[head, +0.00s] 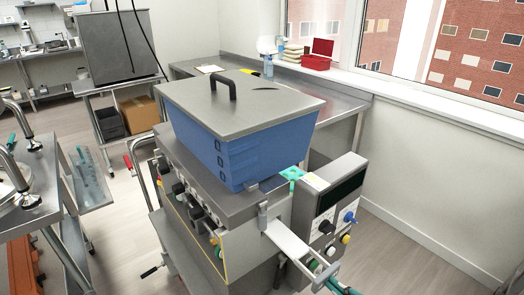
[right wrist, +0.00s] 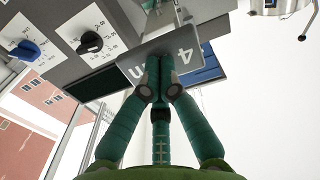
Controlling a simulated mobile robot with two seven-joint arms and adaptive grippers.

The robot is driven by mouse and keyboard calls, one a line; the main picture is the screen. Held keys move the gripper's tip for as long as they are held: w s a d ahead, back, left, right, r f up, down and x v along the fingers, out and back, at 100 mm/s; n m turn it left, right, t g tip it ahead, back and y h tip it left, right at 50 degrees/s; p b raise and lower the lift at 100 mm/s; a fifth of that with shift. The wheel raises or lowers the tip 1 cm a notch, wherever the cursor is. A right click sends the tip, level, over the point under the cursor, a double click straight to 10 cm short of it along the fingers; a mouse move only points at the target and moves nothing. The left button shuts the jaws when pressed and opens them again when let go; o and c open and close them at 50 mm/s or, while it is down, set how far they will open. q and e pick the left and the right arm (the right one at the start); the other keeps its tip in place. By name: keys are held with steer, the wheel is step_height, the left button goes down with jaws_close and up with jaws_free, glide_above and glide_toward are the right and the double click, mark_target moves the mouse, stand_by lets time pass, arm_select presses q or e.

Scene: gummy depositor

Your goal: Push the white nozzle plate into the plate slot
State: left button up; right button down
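The white nozzle plate (head: 291,244) sticks out from the front end of the depositor, below the blue hopper. Its inner end meets the machine beside a metal latch (head: 263,217), where the plate slot itself is hidden. In the right wrist view the plate's labelled outer part (right wrist: 184,57) shows a "4" and an "m". My right gripper (head: 326,276) is at the plate's outer end. In the right wrist view its teal fingers (right wrist: 160,65) are together and overlap the label; no gripped part is visible between them. My left gripper is not in view.
The control panel (head: 333,205) with knobs and buttons stands close beside the plate. The blue hopper (head: 240,140) with its grey lid sits above. A teal star-shaped knob (head: 291,174) is near the hopper's corner. Floor at the right is clear.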

mark_target(303, 254)
steer(key=shift+b+x, duration=1.5)
steer(key=shift+x, duration=4.1)
steer(key=p+v, duration=0.2)
steer(key=v, duration=1.4)
steer(key=d+f+m+h, duration=0.2)
steer(key=d+f+h, duration=0.15)
steer(key=f, duration=0.45)
steer(key=d+f+m+h, duration=0.1)
steer(key=d+f+h, duration=0.25)
steer(key=f, duration=0.45)
steer(key=s+d+f+m+g+h, duration=0.1)
steer(key=s+d+f+g, duration=0.15)
steer(key=f, duration=0.45)
steer(key=s+d+f+m+g+h, duration=0.1)
steer(key=s+f+g+h, duration=0.1)
steer(key=s+f, duration=0.35)
steer(key=s+a+f+g, duration=0.4)
steer(key=s+f, duration=0.5)
steer(key=s, duration=0.4)
steer(key=s+a+f+m+g+h, duration=0.1)
steer(key=s+a+f+g, duration=0.3)
steer(key=s+f, duration=0.5)
steer(key=s, duration=0.4)
steer(key=shift+a+m+g, duration=0.15)
steer(key=shift+m+g, duration=0.15)
steer(key=shift+g, duration=0.05)
